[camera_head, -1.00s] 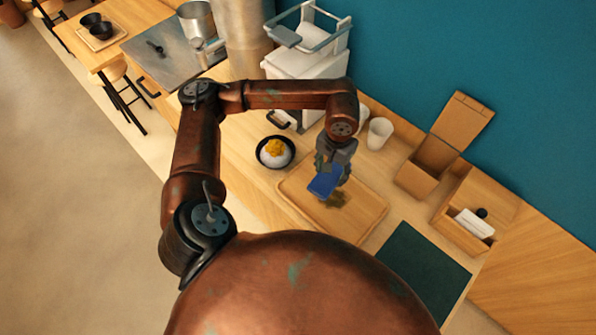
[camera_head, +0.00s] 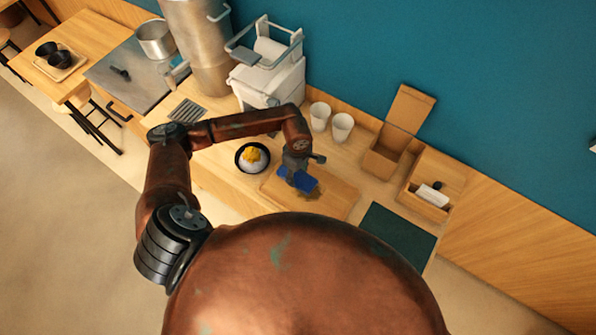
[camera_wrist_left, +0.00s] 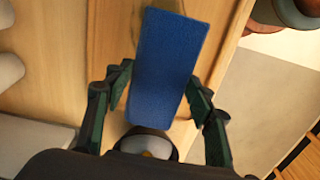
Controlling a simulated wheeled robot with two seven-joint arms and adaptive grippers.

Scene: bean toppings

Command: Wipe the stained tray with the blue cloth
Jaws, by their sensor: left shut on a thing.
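The wooden tray (camera_head: 343,199) lies on the counter in the head view, with a dark stain (camera_head: 309,193) on its surface. My left gripper (camera_head: 294,170) is over the tray's left part, shut on the blue cloth (camera_head: 302,180). The cloth is a flat blue pad, just left of the stain and partly over it. Whether the cloth touches the tray is hard to tell. My right gripper is not in view.
A black bowl with white and yellow food (camera_head: 252,157) stands just left of the tray. Two white cups (camera_head: 331,121) and an open wooden box (camera_head: 383,155) stand behind it. A dark green mat (camera_head: 398,233) lies to the right, with a wooden holder (camera_head: 430,192) behind.

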